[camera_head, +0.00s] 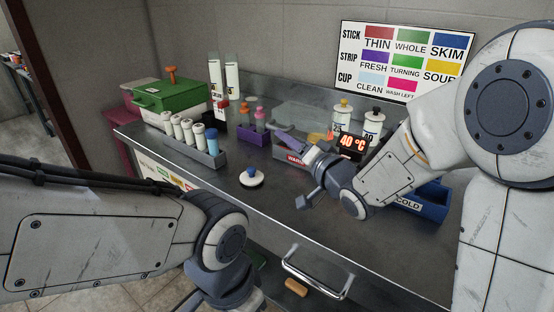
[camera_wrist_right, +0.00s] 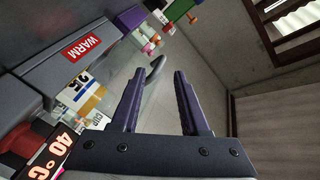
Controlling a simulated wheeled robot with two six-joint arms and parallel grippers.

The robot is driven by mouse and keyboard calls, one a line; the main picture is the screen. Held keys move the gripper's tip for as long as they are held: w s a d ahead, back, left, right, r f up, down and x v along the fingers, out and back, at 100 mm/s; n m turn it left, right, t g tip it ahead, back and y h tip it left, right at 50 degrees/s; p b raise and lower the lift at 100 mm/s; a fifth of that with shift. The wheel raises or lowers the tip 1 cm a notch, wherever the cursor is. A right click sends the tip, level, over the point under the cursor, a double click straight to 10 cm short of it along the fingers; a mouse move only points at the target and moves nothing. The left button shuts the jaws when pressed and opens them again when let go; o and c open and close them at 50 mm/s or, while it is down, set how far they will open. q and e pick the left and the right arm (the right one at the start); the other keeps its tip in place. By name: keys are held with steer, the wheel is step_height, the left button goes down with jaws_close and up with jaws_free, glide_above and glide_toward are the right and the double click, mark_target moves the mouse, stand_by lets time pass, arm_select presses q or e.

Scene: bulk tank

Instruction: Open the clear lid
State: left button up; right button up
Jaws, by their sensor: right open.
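The clear lid (camera_head: 303,117) is a pale see-through panel at the bath marked WARM (camera_head: 294,159), at the back middle of the counter. Its exact tilt is hard to tell. In the wrist view the WARM bath (camera_wrist_right: 62,62) is at the upper left, and a curved grey bar (camera_wrist_right: 156,68), perhaps the lid's handle, shows close to my fingertips. The wrist view shows these fingers (camera_wrist_right: 158,75) apart with nothing clamped. My left arm crosses the lower left; its gripper is out of frame.
A purple holder (camera_head: 254,136) with bottles stands left of the bath, beside a grey rack (camera_head: 190,150) of vials. A 40 °C display (camera_head: 353,141), white bottles and a blue COLD bin (camera_head: 424,205) are on the right. A white, blue-topped piece (camera_head: 252,178) lies in front.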

steer(key=shift+w+d+f+m+t+y+b, duration=0.2)
steer(key=shift+d+f+t+y+b, duration=0.15)
steer(key=shift+f+b, duration=0.25)
steer(key=shift+w+d+f+m+t+y+b, duration=0.1)
steer(key=shift+d+f+m+t+y+b, duration=0.1)
steer(key=shift+f+t+y+b, duration=0.35)
arm_select(q)
step_height(320, 180, down, 5)
steer(key=shift+r+b, duration=0.1)
steer(key=shift+b, duration=0.2)
arm_select(e)
steer(key=shift+y, duration=0.5)
steer(key=x, duration=0.7)
steer(key=shift+r, duration=0.45)
jaws_close()
